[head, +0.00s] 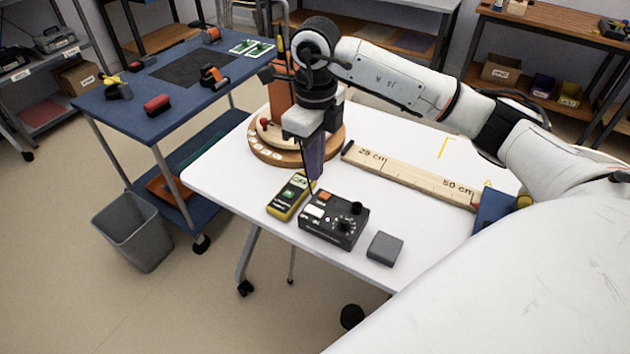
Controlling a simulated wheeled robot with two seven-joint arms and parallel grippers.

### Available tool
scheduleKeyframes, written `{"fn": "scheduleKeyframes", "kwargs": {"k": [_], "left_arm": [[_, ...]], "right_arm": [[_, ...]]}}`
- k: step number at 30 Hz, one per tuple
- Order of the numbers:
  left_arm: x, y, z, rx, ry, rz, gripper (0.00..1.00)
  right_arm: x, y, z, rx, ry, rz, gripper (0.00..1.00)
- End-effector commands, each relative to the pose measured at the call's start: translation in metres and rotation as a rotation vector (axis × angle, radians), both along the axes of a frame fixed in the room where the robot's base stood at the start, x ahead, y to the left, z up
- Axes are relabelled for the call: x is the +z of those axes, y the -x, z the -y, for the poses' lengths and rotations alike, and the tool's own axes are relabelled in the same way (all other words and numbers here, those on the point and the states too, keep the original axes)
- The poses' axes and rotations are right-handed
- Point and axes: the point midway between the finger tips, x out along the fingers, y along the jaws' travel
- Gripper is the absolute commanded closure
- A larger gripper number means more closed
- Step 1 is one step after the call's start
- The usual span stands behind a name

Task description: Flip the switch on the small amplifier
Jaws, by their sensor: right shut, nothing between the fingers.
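The small amplifier (333,230), a black box with an orange switch (325,196), a white patch and dark knobs on top, sits near the front edge of the white table. I cannot tell which way the switch is set. My right gripper (314,174) points down just behind the amplifier, beside the yellow meter, apart from the switch in the picture. It is shut and empty. Its arm comes in from the right across the table. My left gripper is out of view.
A yellow meter (287,202) lies left of the amplifier, a grey block (384,249) right of it. Behind stand a round wooden base (265,154) and a marked wooden rule (410,175). A blue object (492,208) sits at the right. A blue cart (150,128) stands left.

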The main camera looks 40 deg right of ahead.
Motion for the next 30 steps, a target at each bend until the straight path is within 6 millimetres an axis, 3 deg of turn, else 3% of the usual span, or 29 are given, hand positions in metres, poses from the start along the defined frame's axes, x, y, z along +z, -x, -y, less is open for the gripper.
{"fn": "scheduleKeyframes", "kwargs": {"k": [6,20,25,30], "left_arm": [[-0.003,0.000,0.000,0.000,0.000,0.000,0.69],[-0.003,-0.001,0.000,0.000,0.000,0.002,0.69],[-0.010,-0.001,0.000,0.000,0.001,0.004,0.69],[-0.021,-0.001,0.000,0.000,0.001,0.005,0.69]], "right_arm": [[0.022,0.000,0.000,-0.001,0.000,0.001,1.00],[0.024,0.000,-0.001,0.028,0.005,0.001,1.00],[0.023,-0.001,-0.010,0.260,0.044,0.008,1.00],[0.022,-0.003,-0.023,0.692,0.124,0.001,1.00]]}}
